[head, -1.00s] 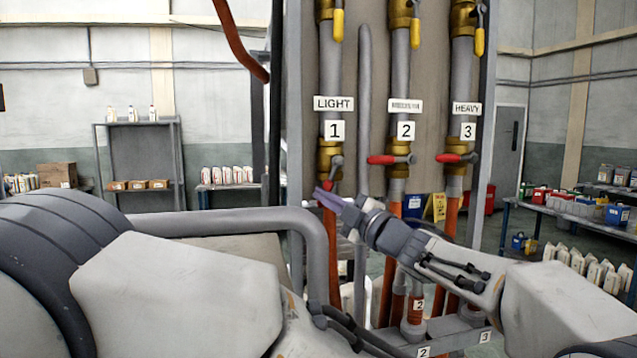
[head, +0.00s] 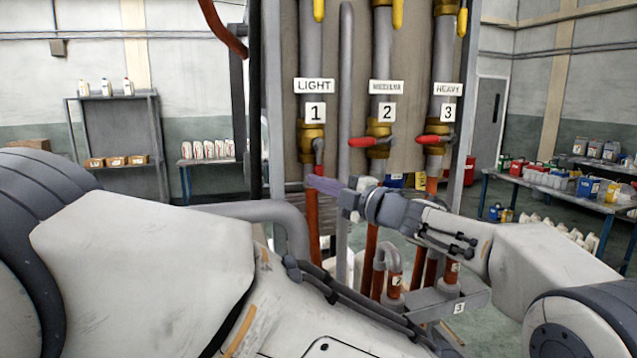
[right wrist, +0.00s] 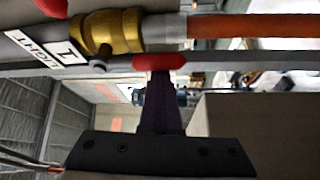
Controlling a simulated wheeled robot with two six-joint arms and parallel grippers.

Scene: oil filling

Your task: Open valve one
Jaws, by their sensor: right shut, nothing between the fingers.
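Valve one is the brass valve (head: 310,137) on the grey pipe under the LIGHT and 1 labels in the head view. It also shows in the right wrist view (right wrist: 112,30). Its red-ended handle (head: 319,170) hangs down along the pipe; in the wrist view the red end (right wrist: 160,62) lies parallel to the pipe. My right gripper (head: 312,182) is shut and empty, its purple fingers just below the handle's end. In the wrist view the fingertips (right wrist: 160,74) meet the red end in the picture; I cannot tell whether they touch. My left gripper is out of view.
Valve two (head: 378,137) and valve three (head: 436,137) stand to the right, their red handles sideways. Orange pipes run below. A grey bent pipe (head: 290,225) is left of the gripper. Shelves (head: 120,135) and a blue table (head: 560,188) are farther off.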

